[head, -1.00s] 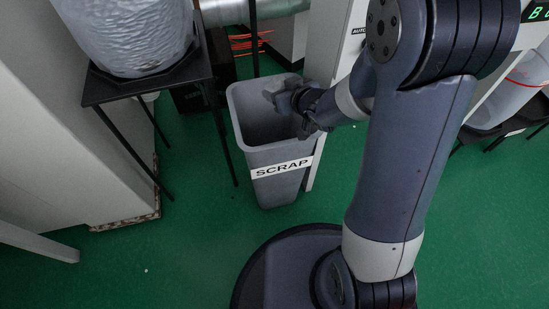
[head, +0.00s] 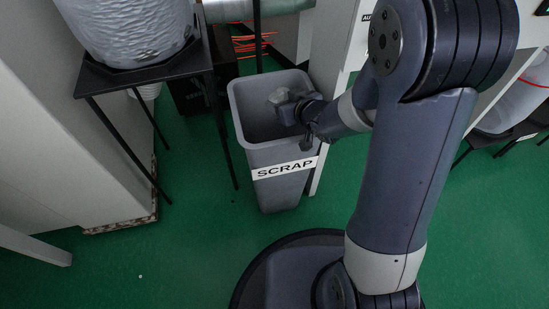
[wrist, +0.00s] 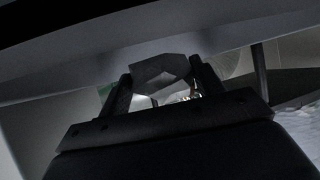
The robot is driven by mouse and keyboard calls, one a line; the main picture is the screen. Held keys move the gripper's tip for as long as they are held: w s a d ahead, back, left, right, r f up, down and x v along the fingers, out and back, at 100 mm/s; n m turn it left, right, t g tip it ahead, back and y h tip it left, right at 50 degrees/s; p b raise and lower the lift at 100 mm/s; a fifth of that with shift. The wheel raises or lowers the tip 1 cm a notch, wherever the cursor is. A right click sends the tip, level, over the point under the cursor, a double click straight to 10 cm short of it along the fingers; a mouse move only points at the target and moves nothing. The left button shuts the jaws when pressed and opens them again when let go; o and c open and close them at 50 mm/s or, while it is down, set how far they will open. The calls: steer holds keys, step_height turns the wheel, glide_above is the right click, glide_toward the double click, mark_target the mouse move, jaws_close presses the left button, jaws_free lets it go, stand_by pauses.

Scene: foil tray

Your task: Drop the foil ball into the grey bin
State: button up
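The grey bin (head: 262,158) stands on the floor with a SCRAP label on its front. The foil ball (head: 279,97) is a small grey faceted lump, seen over the bin's opening in the head view. It also shows between the fingertips in the wrist view (wrist: 161,70). My gripper (head: 284,103) reaches over the bin from the right, its fingers on either side of the ball and appearing to touch it. The ball's exact height above the bin's rim is hard to tell.
A black stand (head: 146,77) with a large wrapped silvery roll (head: 130,30) is left of the bin. A pale cabinet post (head: 333,60) stands close at the bin's right. Orange strands (head: 250,42) lie behind.

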steer(key=o, duration=0.5)
steer(key=shift+o, duration=0.2)
steer(key=p+v, duration=0.4)
steer(key=v, duration=0.7)
steer(key=shift+f, duration=0.15)
steer(key=b+x, duration=0.4)
steer(key=x, duration=0.7)
steer(key=shift+w+a+f, duration=0.1)
steer(key=shift+a+f, duration=0.05)
step_height(320, 180, up, 4)
steer(key=p, duration=0.3)
steer(key=shift+r+p, duration=0.85)
steer(key=shift+p, duration=0.05)
